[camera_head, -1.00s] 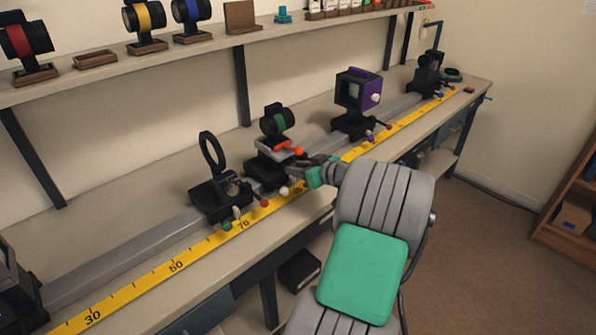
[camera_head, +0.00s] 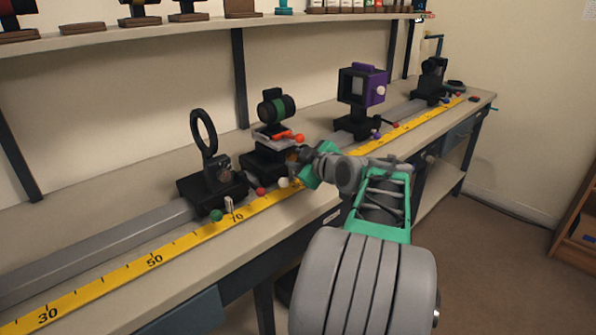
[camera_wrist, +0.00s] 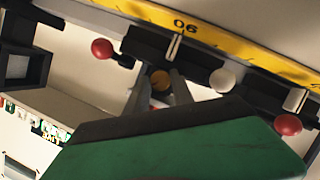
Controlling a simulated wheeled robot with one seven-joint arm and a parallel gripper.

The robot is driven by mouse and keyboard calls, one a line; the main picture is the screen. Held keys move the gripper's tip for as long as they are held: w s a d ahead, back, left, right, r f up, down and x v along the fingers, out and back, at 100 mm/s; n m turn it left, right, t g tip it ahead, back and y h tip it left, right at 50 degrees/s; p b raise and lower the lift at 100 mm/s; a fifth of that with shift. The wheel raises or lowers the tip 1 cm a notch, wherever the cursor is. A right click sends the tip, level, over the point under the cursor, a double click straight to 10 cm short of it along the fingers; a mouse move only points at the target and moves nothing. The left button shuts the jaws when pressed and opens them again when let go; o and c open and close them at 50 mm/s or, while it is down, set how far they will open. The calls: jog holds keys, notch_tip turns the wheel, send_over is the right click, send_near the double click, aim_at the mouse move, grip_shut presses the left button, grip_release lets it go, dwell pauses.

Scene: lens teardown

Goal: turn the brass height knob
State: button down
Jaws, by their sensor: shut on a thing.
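The brass height knob (camera_wrist: 160,79) shows in the wrist view as a small round brass end on the dark carriage beside the yellow scale. My gripper (camera_wrist: 158,88) has its two grey fingers on either side of the knob, shut on it. In the head view my gripper (camera_head: 301,156) reaches the front of the carriage (camera_head: 262,165) that bears the green-banded lens (camera_head: 277,107). The knob itself is hard to make out there behind the fingers.
An orange-red knob (camera_head: 299,138) sits just above my gripper, and a white knob (camera_head: 284,183) just below. A black ring holder (camera_head: 203,131) stands left, a purple-framed unit (camera_head: 376,88) right. The yellow scale (camera_head: 155,261) runs along the bench front.

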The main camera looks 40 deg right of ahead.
dwell(0.3)
jog(key=c, duration=1.1)
grip_release()
jog(key=v, duration=0.7)
jog(key=shift+s+a+p, duration=0.15)
jog(key=shift+s+p, duration=0.2)
jog(key=shift+p, duration=0.1)
jog(key=shift+r, duration=0.15)
